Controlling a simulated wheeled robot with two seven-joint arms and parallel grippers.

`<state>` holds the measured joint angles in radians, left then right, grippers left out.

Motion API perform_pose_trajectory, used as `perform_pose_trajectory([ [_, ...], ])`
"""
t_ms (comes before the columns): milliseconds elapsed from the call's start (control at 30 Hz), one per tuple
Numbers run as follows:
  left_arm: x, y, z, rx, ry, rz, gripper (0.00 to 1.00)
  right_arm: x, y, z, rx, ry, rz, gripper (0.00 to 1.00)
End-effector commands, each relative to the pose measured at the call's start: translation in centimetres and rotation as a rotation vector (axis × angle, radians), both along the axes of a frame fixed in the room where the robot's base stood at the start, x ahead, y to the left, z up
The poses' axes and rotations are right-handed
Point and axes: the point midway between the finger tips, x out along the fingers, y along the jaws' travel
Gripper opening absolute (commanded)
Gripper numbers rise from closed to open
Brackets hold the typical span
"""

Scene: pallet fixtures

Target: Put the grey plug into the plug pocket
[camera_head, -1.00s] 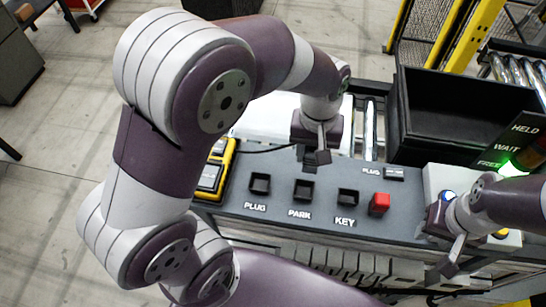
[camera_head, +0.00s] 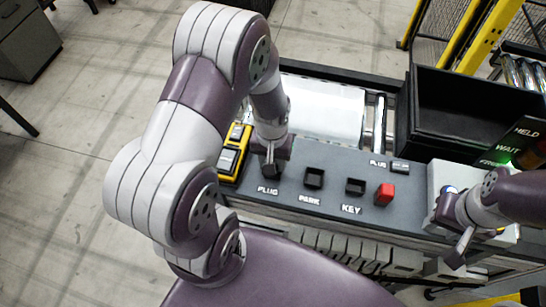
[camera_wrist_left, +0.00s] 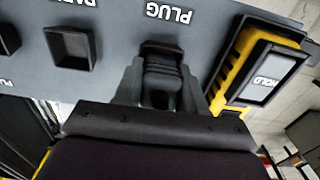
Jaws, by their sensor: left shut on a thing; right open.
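My left gripper (camera_head: 271,170) is at the plug pocket, above its PLUG label, and hides the pocket in the head view. In the left wrist view the gripper (camera_wrist_left: 160,92) is shut on the dark grey plug (camera_wrist_left: 161,72), which sits between the two fingers beside the PLUG label. The pocket's opening is hidden, so I cannot tell how deep the plug is in it. My right gripper (camera_head: 457,252) is open and empty at the front right of the panel, away from the plug.
The grey panel (camera_head: 330,163) has PARK (camera_head: 314,178) and KEY (camera_head: 355,187) pockets and a red block (camera_head: 384,194). A yellow-framed HOLD box (camera_wrist_left: 262,72) stands close beside the left gripper. A black bin (camera_head: 470,115) is at the back right. A green light shows by FREE.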

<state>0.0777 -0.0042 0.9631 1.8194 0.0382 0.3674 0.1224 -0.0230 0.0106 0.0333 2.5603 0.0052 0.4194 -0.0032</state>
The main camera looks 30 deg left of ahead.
Motion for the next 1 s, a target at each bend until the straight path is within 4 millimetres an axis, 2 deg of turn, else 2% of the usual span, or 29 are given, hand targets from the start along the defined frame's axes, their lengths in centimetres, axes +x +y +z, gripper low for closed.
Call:
perform_pose_trajectory([
  [33,0.0,0.0,0.0,0.000,-0.001,0.000,0.50,0.0,0.0,0.0,0.000,0.000,0.000,0.43],
  [100,0.1,0.0,0.0,0.000,-0.002,0.000,0.66,0.0,0.0,0.0,0.000,0.000,0.000,0.43],
  [367,0.2,0.0,0.2,0.000,-0.005,0.000,0.66,0.0,0.0,0.0,0.000,0.000,0.000,0.43],
  [467,0.3,0.0,1.1,0.001,-0.008,0.000,0.66,0.0,0.0,-0.3,0.000,0.000,0.000,0.43],
  [800,0.3,0.1,9.4,0.001,-0.011,0.001,0.66,0.0,0.0,-2.0,0.000,0.000,0.000,0.43],
  [900,0.3,0.1,11.1,0.000,-0.008,0.001,0.66,0.0,0.0,-2.3,0.000,0.000,0.000,0.43],
  [1000,-0.1,0.0,11.9,0.002,-0.011,-0.015,0.66,0.0,0.0,-2.3,0.000,0.000,0.000,0.43],
])
